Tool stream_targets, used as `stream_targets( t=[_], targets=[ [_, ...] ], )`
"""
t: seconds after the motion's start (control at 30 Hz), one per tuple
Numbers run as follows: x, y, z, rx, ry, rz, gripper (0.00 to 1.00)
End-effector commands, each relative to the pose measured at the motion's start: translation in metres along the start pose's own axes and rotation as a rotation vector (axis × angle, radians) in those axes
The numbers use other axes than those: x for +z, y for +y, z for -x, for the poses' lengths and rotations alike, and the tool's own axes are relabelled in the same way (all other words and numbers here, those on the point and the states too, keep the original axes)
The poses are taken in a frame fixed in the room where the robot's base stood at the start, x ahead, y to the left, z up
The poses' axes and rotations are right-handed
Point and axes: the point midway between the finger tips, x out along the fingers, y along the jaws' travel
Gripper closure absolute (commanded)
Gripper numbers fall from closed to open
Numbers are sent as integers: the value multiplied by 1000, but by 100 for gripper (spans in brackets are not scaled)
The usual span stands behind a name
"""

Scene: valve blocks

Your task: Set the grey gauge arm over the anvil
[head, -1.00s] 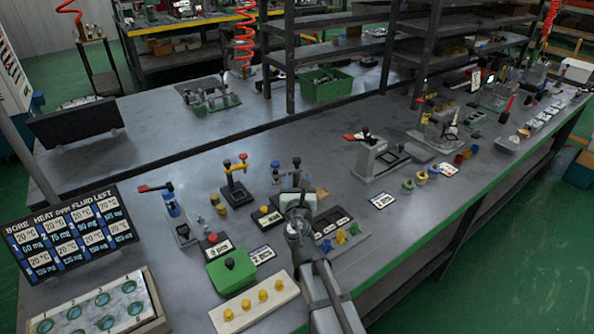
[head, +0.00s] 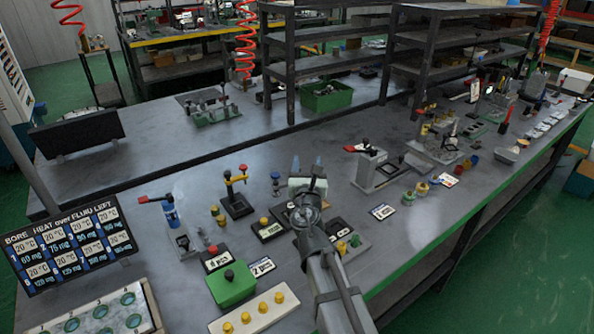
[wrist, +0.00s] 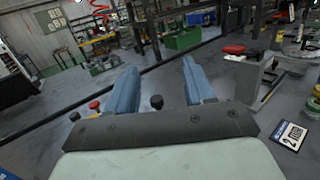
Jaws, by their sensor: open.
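My gripper (head: 307,161) is open and empty, raised above the middle of the bench; its two blue fingers (wrist: 160,66) stand apart in the wrist view. A grey block fixture with a red lever and a black knob (head: 375,174) stands just right of my gripper. It also shows in the wrist view (wrist: 254,84), right of the fingers and apart from them. It may carry the grey gauge arm, but I cannot clearly tell the arm or the anvil from its other parts. Nothing touches the fingers.
A yellow-handled stand (head: 237,199), a blue bottle-like fixture with a red lever (head: 171,215) and a green box (head: 232,288) stand left of my arm. Small yellow-topped parts (head: 422,188) and a label card (head: 382,212) lie right. Bare bench lies behind my gripper.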

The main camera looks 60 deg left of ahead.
Motion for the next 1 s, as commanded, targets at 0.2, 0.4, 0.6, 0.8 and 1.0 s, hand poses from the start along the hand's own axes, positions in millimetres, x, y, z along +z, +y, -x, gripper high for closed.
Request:
stream_targets(
  t=[0.2,0.4,0.6,0.8,1.0],
  targets=[
    [66,-2,-71,-25,-59,-113,47],
    [128,-22,-138,-139,-89,-375,47],
    [161,-51,-192,-337,-68,-778,47],
    [155,-61,-225,-589,18,-1234,47],
    [118,-42,-232,-925,159,-1657,47]
  ],
)
